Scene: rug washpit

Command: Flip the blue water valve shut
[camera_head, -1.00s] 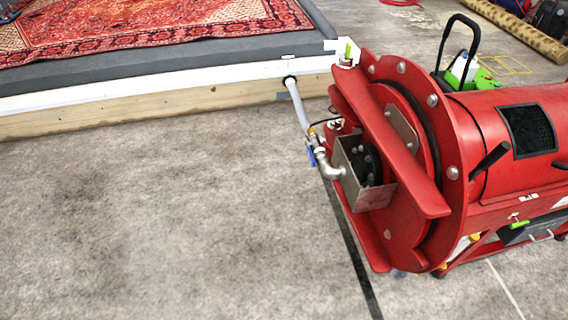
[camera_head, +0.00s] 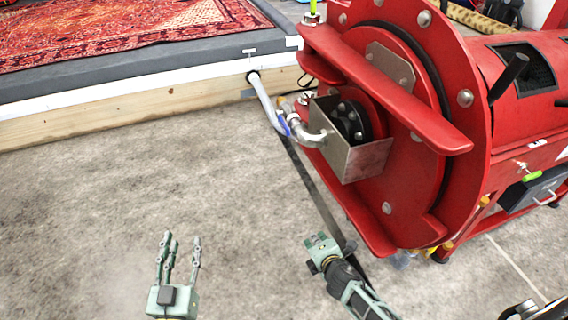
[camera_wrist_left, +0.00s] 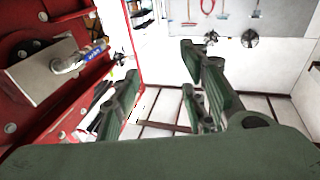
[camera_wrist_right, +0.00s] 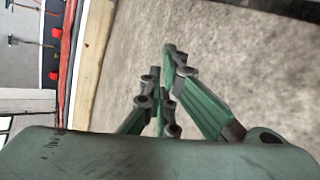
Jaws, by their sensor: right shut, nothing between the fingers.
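The water valve has a blue lever (camera_head: 284,124) on the silver pipe fitting (camera_head: 306,131) at the red machine's front, where the grey hose joins. The blue lever also shows at the upper left in the left wrist view (camera_wrist_left: 94,53). It lies roughly along the pipe in the head view. My left gripper (camera_head: 182,240) is open and empty over the floor, below and left of the valve, well apart from it. My right gripper (camera_head: 320,246) is shut and empty, below the valve near the machine's lower front. Its fingertips are largely hidden in the head view; its fingers show in the right wrist view (camera_wrist_right: 165,75).
The red machine (camera_head: 412,180) fills the right side, with a metal box (camera_head: 345,150) and a jutting red bar (camera_head: 385,90) beside the valve. A wooden-sided platform (camera_head: 120,116) with a red rug stands at the back left. The concrete floor (camera_head: 100,210) is clear.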

